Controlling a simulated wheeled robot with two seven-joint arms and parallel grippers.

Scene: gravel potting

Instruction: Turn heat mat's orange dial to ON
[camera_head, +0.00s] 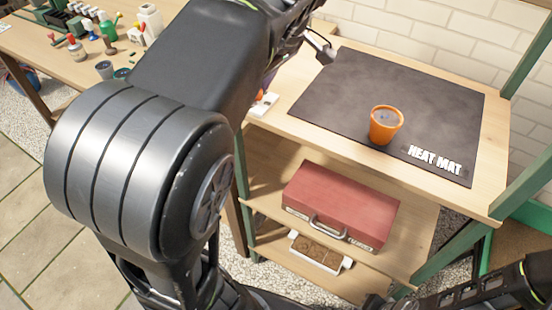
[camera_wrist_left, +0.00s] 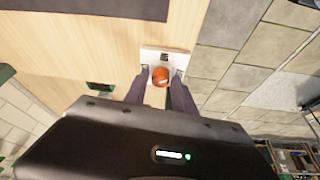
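The orange dial (camera_wrist_left: 160,75) shows in the left wrist view on a white control plate (camera_wrist_left: 150,54) at the shelf edge. A pale mark is on the dial's face; which setting it points to is too small to read. My left gripper (camera_wrist_left: 160,78) is open, its fingers on either side of the dial with small gaps. The white control plate also shows in the head view (camera_head: 263,106), partly hidden by my left arm. The black heat mat (camera_head: 430,90) lies on the wooden top. My right arm shows at the lower right; its gripper's state is unclear.
An orange pot (camera_head: 385,124) stands on the mat. A red toolbox (camera_head: 340,202) is on the shelf below, above a small white tray (camera_head: 320,252). A bench (camera_head: 30,45) with bottles and small tools is at upper left. Green posts flank the shelf.

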